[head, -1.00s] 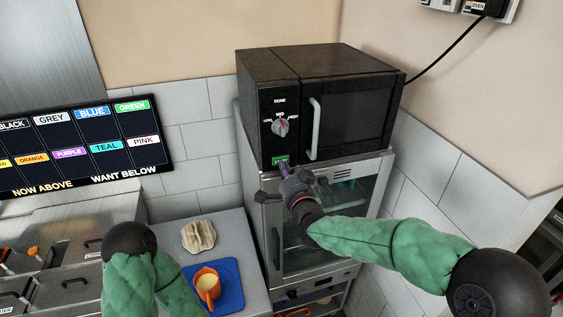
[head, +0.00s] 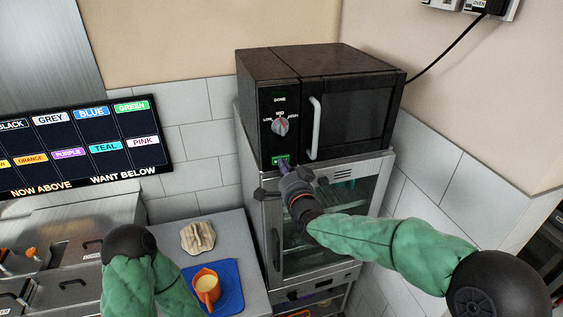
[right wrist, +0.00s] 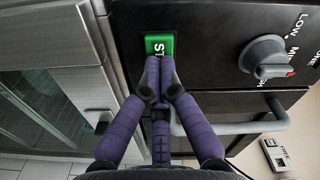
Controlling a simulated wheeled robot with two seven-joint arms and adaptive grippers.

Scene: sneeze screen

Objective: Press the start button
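The green start button (head: 280,160) is at the bottom of the black oven's control panel, below a grey dial. In the right wrist view the button (right wrist: 160,43) lies just past my fingertips, with the letters "ST" showing and the rest hidden behind the fingers. My right gripper (head: 283,168) is shut, its purple fingers together and empty. In the right wrist view my right gripper (right wrist: 158,62) points at the button and overlaps its lower edge; I cannot tell whether it touches. My left arm shows at lower left, but its gripper is out of view.
The black oven (head: 345,110) stands on a glass-door cabinet (head: 335,250). The oven's door handle (head: 315,128) is right of the dial (head: 280,125). An orange mug (head: 207,288) sits on a blue mat (head: 231,283) on the counter, near a bread-like item (head: 198,237).

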